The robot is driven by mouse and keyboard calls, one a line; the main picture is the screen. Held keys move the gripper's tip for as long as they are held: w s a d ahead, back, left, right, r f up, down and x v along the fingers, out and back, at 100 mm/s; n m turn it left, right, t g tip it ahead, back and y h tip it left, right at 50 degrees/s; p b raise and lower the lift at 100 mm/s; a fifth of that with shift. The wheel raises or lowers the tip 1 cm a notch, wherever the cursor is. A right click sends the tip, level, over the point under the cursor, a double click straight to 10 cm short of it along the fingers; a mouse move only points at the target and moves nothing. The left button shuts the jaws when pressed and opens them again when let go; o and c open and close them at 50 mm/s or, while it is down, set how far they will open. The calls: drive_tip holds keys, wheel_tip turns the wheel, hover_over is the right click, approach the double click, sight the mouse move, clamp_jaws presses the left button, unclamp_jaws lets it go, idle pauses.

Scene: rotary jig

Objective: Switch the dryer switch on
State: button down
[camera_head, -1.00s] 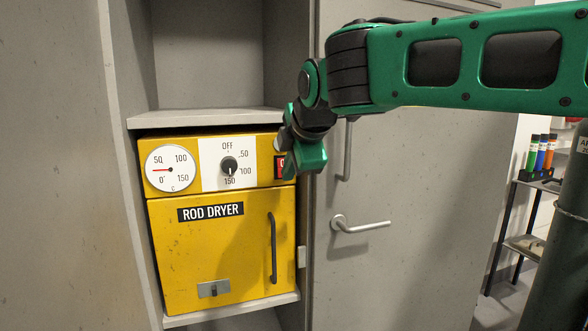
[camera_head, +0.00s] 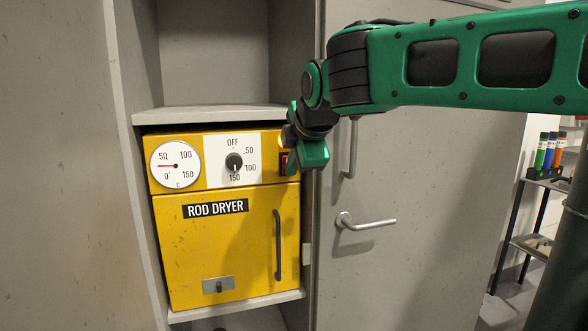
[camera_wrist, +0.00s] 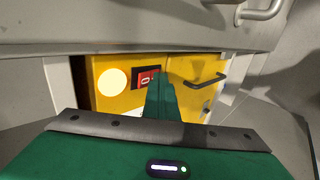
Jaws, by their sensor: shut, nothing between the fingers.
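The yellow rod dryer (camera_head: 184,264) sits on a shelf in a grey cabinet. Its small red switch (camera_head: 284,162) is at the right end of the control panel, partly hidden behind my gripper in the head view. In the wrist view the red switch (camera_wrist: 146,77) shows a pale mark in a dark frame, just left of and beyond the fingertips. Its on or off position is too small to tell. My gripper (camera_wrist: 160,84) is shut and empty, close in front of the panel. I cannot tell if it touches the switch.
The panel also has a dial gauge (camera_head: 176,163) and a black knob (camera_head: 234,162) pointing near 150. The dryer door handle (camera_head: 277,245) sticks out below the switch. A grey door with a lever handle (camera_head: 365,222) is to the right. An open shelf is above.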

drive_tip(key=shift+r, duration=0.15)
drive_tip(key=shift+r, duration=0.75)
drive_tip(key=shift+s, duration=0.15)
drive_tip(key=s+f+v, duration=0.1)
drive_tip(key=v, duration=1.2)
drive_tip(key=shift+d+f, duration=0.2)
